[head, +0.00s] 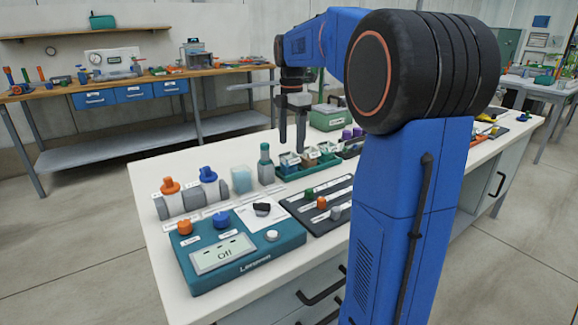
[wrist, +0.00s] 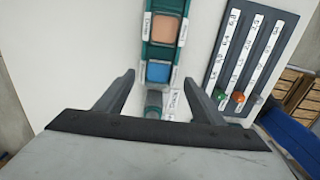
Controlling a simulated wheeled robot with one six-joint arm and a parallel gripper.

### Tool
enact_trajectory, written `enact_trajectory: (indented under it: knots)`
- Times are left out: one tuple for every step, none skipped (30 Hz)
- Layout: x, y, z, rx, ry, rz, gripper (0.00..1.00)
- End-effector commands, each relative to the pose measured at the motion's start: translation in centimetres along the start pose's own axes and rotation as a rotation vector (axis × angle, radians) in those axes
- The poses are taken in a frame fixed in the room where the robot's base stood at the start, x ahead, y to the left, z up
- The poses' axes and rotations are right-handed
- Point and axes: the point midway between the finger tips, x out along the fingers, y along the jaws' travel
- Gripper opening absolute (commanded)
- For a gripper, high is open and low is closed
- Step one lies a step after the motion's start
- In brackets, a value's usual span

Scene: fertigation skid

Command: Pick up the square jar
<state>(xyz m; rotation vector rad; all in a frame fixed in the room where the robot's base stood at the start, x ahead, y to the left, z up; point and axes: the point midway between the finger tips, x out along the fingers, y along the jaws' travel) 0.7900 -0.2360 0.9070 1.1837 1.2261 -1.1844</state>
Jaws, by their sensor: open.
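A green tray (head: 295,172) holds square jars with light lids or labels. One jar (head: 289,160) looks pale blue and another (head: 310,157) brownish. In the wrist view the tray (wrist: 146,50) runs up from the middle, with a blue-filled square jar (wrist: 158,72) and a tan-filled square jar (wrist: 166,29). I cannot tell which jar the task means. My gripper (head: 291,146) points down over the tray. In the wrist view my gripper (wrist: 158,80) is open, fingers apart on either side of the blue jar, with nothing held.
A green-capped bottle (head: 265,165) and a clear container with pale blue contents (head: 242,180) stand left of the tray. A dark labelled rack (head: 325,205) with small knobs lies beside it. A teal instrument (head: 240,258) occupies the bench front.

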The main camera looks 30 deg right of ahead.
Motion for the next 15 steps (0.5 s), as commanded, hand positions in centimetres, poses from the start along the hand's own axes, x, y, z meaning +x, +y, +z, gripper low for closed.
enact_trajectory:
  knots:
    - [0.3,0.0,0.0,0.0,0.0,0.0,0.62]
    - [0.5,0.0,0.0,0.0,0.0,0.0,0.62]
    - [0.6,0.0,0.0,0.0,0.0,0.001,0.62]
    - [0.8,0.0,0.0,0.0,0.0,0.0,0.62]
    - [0.9,0.0,-0.1,0.0,0.0,0.0,0.62]
    - [1.2,0.0,-0.1,0.0,0.0,-0.001,0.62]
    - [1.5,0.0,-0.2,-0.001,0.0,-0.001,0.62]
    - [1.9,0.1,-0.3,-0.001,0.0,-0.001,0.62]
    - [2.5,0.1,-0.4,-0.001,0.0,-0.001,0.62]
    - [2.9,0.1,-0.5,-0.001,0.001,-0.002,0.62]
    - [3.3,0.2,-0.6,-0.001,0.001,-0.002,0.62]
    - [3.9,0.2,-0.8,-0.001,0.0,-0.001,0.62]
    - [4.3,0.2,-0.7,0.0,0.0,-0.002,0.62]
    - [4.6,0.2,-0.7,0.0,0.001,-0.002,0.62]
    - [5.0,0.2,-0.7,0.0,0.0,-0.001,0.62]
